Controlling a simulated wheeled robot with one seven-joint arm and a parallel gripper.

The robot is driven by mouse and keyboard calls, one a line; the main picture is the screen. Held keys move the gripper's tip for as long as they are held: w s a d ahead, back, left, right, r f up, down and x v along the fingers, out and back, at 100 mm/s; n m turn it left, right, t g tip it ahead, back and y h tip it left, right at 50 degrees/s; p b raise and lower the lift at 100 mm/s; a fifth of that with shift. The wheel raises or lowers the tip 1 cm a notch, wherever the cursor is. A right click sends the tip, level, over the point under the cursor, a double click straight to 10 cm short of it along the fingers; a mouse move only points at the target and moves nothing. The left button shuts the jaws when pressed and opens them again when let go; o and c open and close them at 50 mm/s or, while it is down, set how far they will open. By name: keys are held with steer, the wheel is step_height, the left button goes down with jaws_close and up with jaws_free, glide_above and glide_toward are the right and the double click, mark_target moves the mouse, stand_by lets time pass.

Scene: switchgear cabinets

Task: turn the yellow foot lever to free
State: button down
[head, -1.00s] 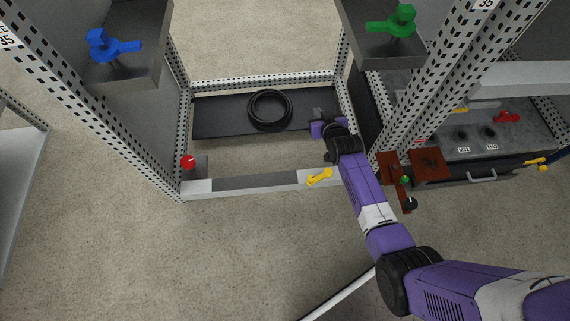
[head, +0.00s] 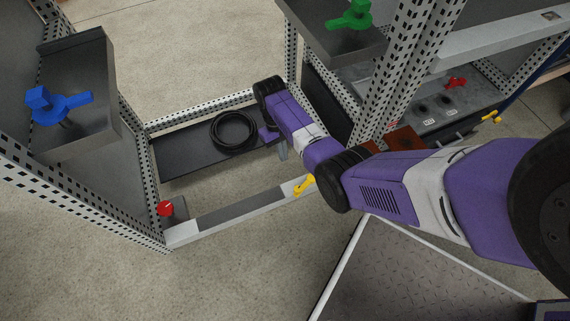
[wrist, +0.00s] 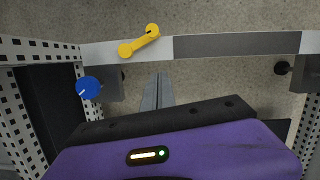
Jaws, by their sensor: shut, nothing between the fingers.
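The yellow foot lever (head: 305,185) sits on the light right end of the front sill of the open cabinet. It lies slanted across the sill in the head view. In the wrist view the yellow lever (wrist: 139,41) is on the sill's light section, above and left of my fingers. My gripper (wrist: 158,92) is shut and empty, with its fingertips apart from the lever and short of the sill. In the head view my gripper (head: 282,151) hangs inside the cabinet, behind the sill, partly hidden by my arm.
A red knob (head: 165,208) stands at the sill's left end. A blue knob (wrist: 88,89) is left of my fingers in the wrist view. A black cable coil (head: 234,131) lies on the dark shelf. Blue (head: 55,105) and green (head: 350,15) handles sit higher up. Perforated posts flank the opening.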

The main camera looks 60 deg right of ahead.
steer(key=b, duration=0.5)
glide_toward(304, 184)
steer(key=w+a+f, duration=0.2)
steer(key=w+f, duration=0.3)
steer(key=shift+s+a+r, duration=0.25)
steer(key=shift+s+a, duration=0.05)
steer(key=shift+s, duration=0.25)
steer(key=shift+s+a+r, duration=0.25)
steer(key=shift+s+a, duration=0.05)
steer(key=shift+s, duration=0.25)
steer(key=shift+s+a, duration=0.35)
steer(key=shift+s, duration=0.5)
steer(key=shift+r+p, duration=0.15)
steer(key=shift+p, duration=0.2)
